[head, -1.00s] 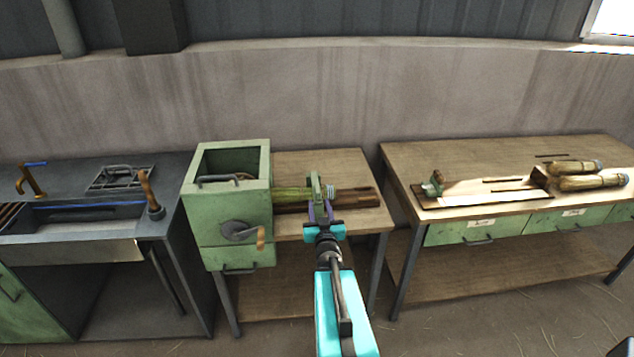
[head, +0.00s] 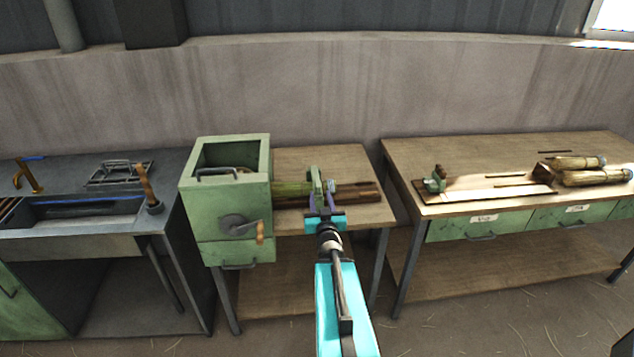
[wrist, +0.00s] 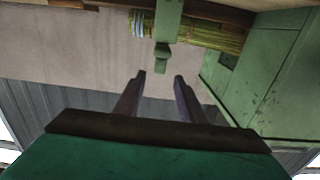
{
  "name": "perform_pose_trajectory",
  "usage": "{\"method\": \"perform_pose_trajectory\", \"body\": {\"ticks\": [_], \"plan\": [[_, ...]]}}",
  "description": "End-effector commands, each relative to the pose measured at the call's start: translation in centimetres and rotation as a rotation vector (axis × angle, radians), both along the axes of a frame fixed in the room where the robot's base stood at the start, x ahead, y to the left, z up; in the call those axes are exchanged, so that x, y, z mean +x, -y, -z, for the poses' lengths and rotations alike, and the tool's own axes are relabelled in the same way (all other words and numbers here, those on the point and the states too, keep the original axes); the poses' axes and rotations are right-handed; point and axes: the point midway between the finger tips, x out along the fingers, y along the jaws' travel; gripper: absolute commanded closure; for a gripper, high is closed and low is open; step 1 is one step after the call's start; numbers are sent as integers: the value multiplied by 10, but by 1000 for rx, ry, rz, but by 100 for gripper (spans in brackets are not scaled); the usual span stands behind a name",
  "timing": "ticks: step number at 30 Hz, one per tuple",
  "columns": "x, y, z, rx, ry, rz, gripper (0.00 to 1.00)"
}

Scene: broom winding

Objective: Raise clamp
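The clamp (head: 315,181) is a green upright piece standing around the bundle of broom straw (head: 290,189) beside the green machine. In the wrist view the clamp (wrist: 162,55) ends in a small green knob that lies just beyond my fingertips, roughly in line with the gap. My gripper (head: 324,200) is close in front of the clamp in the head view. In the wrist view my gripper (wrist: 160,76) is open, with nothing between its two purple fingers. The straw bundle (wrist: 200,30) passes behind the clamp. My gripper partly hides the lower clamp in the head view.
The green machine box (head: 225,185) with a wooden-handled crank (head: 260,232) stands left of the clamp. In the wrist view its green wall (wrist: 270,80) is close on the right. A dark metal bench (head: 180,200) is at left; a wooden table (head: 440,160) with brushes is at right.

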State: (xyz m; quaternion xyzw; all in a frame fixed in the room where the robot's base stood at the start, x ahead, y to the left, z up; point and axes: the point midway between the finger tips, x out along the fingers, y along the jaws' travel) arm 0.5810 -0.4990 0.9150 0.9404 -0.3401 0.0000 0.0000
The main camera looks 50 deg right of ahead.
Motion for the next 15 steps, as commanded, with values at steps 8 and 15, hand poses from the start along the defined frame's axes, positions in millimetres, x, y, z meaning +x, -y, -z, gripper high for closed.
{"method": "perform_pose_trajectory", "body": {"ticks": [8, 15], "plan": [[5, 5, 2, -1, 2, 1, 64], [9, 8, 2, -2, 1, 2, 64]]}}
